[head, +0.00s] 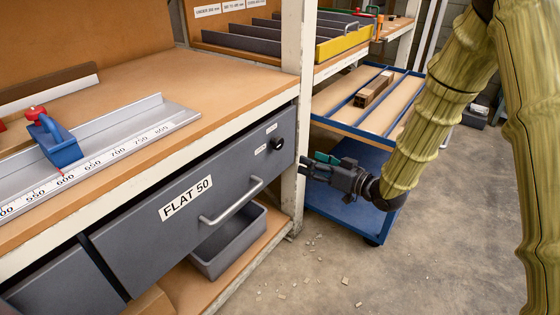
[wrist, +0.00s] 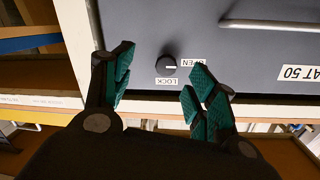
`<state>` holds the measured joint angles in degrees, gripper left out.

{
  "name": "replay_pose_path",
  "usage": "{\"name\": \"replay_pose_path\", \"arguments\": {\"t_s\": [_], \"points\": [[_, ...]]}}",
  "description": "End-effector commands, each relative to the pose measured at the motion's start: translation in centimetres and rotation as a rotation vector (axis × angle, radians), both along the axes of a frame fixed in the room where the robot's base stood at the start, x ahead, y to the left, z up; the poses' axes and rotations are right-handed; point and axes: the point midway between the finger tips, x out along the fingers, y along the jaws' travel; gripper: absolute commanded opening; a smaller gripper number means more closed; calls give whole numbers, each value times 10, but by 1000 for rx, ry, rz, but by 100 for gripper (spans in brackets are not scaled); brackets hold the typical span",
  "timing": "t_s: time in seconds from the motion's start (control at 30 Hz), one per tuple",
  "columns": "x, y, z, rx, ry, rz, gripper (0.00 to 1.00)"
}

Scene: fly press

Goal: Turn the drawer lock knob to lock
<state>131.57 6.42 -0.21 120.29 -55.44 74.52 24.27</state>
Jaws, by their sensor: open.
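The lock knob (head: 277,143) is a small black round knob at the upper right of the grey drawer front (head: 150,230). In the wrist view the knob (wrist: 166,66) carries a white mark that lies toward the OPEN label (wrist: 193,62); the LOCK label (wrist: 166,81) is on another side of it. My gripper (head: 311,168) is open and empty, to the right of the drawer front in the head view. In the wrist view its green-padded fingers (wrist: 160,75) spread to either side of the knob, apparently short of it.
The drawer's bar handle (head: 232,203) lies left of and below the knob. A white bench post (head: 297,90) stands between drawer and gripper in the head view. A blue trolley (head: 345,130) stands behind my gripper. The floor (head: 400,270) in front is open, with scattered chips.

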Motion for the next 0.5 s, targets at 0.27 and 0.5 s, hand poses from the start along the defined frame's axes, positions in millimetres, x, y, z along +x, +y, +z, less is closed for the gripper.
{"name": "replay_pose_path", "arguments": {"t_s": [0.27, 0.5], "points": [[8, 8, 17, 47, -90, 83, 58], [16, 20, 21, 50, -99, 95, 58]]}}
